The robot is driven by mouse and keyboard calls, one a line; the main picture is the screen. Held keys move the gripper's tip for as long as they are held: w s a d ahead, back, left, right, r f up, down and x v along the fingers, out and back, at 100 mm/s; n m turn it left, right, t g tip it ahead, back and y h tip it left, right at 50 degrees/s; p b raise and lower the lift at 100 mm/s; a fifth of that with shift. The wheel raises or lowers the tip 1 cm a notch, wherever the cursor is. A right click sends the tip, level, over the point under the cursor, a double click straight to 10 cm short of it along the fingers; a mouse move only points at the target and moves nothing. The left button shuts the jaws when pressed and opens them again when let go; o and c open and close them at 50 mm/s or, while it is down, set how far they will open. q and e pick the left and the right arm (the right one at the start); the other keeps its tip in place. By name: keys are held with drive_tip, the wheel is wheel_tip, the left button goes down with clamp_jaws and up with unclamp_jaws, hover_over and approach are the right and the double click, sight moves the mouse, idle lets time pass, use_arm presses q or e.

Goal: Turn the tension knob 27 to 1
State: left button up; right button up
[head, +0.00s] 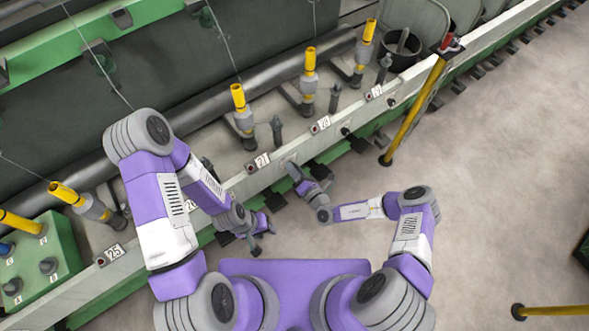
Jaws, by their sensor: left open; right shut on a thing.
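A row of number plates runs along the pale rail of the machine, with small dark knobs beside them. The plate (262,160) nearest my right gripper seems to read 27 or 21; I cannot tell which. My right gripper (291,167) is at the rail just right of this plate, shut on what seems to be the tension knob there, which the fingers mostly hide. I cannot read the knob's setting. My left gripper (264,236) is open and empty, lower and to the left, in front of the rail and apart from it.
Yellow bobbins (239,98) stand on spindles behind the rail. A green box (38,262) with knobs is at left. The floor (500,180) at right is mostly clear.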

drive_tip(key=shift+f, duration=0.1)
drive_tip(key=o, duration=1)
drive_tip(key=p+v, duration=0.2)
drive_tip(key=v, duration=0.5)
drive_tip(key=shift+s+d, duration=0.25)
